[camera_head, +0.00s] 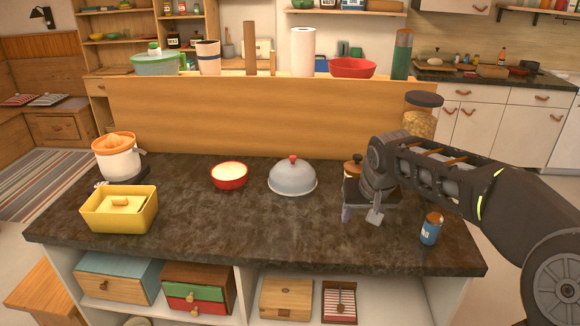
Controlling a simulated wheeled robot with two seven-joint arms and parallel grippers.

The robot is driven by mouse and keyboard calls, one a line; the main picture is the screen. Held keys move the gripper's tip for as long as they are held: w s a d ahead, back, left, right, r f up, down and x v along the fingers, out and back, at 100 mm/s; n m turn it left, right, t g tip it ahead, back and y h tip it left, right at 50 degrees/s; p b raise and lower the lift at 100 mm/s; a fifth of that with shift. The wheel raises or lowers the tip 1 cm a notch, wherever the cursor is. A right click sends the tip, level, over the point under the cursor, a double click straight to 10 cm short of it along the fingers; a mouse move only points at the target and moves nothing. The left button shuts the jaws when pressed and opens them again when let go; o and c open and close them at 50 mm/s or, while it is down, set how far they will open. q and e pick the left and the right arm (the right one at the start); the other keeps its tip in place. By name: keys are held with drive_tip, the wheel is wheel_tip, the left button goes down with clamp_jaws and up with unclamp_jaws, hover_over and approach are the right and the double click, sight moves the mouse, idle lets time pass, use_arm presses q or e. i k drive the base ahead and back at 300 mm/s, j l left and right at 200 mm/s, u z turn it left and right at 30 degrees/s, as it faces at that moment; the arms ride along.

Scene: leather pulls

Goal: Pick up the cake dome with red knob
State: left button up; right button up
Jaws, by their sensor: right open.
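The cake dome (292,179) is a grey, see-through-looking dome with a red knob (293,158) on top. It stands upright on the dark countertop, right of the middle. My right gripper (360,216) comes in from the right and points down over the counter, to the right of the dome and apart from it. It is open, with nothing seen between its fingers. My left gripper is not in view.
A red bowl (229,176) stands left of the dome. A yellow box (119,210) and a citrus juicer (116,157) are at the left. A small blue jar (431,229) stands right of my gripper. A wooden-lidded jar is partly hidden behind my arm. The counter's front middle is clear.

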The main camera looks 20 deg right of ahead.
sight(292, 176)
drive_tip(key=i, duration=1.4)
